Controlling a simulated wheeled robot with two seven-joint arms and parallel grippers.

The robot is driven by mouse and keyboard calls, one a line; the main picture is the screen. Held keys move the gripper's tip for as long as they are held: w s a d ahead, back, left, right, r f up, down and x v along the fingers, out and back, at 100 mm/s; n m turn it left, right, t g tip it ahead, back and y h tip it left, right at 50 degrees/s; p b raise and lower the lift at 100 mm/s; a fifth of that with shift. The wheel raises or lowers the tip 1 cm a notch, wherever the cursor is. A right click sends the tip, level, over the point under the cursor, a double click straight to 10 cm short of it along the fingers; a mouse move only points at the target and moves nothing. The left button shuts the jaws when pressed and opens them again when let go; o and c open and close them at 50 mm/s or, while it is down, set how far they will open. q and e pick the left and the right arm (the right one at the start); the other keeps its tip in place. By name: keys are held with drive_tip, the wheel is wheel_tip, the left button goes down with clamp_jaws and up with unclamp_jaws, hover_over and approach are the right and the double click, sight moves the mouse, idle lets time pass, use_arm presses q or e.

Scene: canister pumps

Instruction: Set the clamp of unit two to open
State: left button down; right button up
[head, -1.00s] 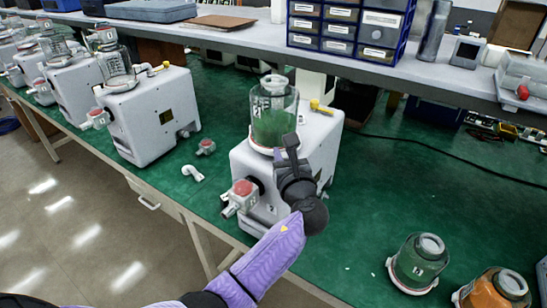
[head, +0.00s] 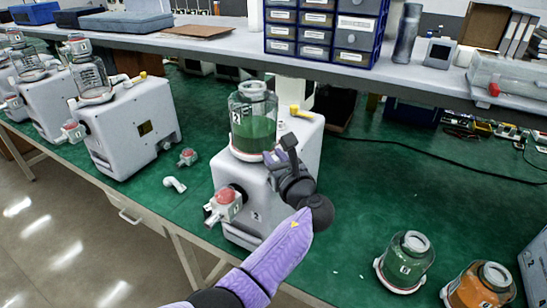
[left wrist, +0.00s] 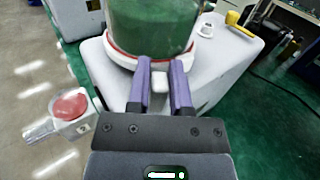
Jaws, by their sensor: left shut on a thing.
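The unit in front of me is a white pump body (head: 270,190) bearing a glass canister (head: 252,122) marked 2, with green liquid inside. A ring (head: 246,153) with a reddish edge surrounds the canister's foot. My left gripper (head: 274,158) is at the right front of this ring. In the left wrist view its purple fingers (left wrist: 160,68) are shut on a small white clamp tab (left wrist: 160,80) just below the ring (left wrist: 120,58). In the head view the gripper hides the tab. My right gripper is not in view.
A yellow lever (head: 301,112) sits on the unit's top at the back right. A red-topped valve (head: 225,202) juts out at the front left. Another white unit (head: 130,125) stands to the left. Green and orange canisters (head: 405,262) (head: 484,288) stand at right front. The green bench between is mostly clear.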

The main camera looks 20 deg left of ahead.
use_arm(q)
drive_tip(key=c, duration=0.6)
unclamp_jaws()
drive_tip(key=shift+w+d, duration=0.15)
drive_tip(key=shift+w, duration=0.05)
drive_tip(key=shift+o, duration=0.2)
drive_tip(key=p+v, duration=0.1)
drive_tip(key=v, duration=0.9)
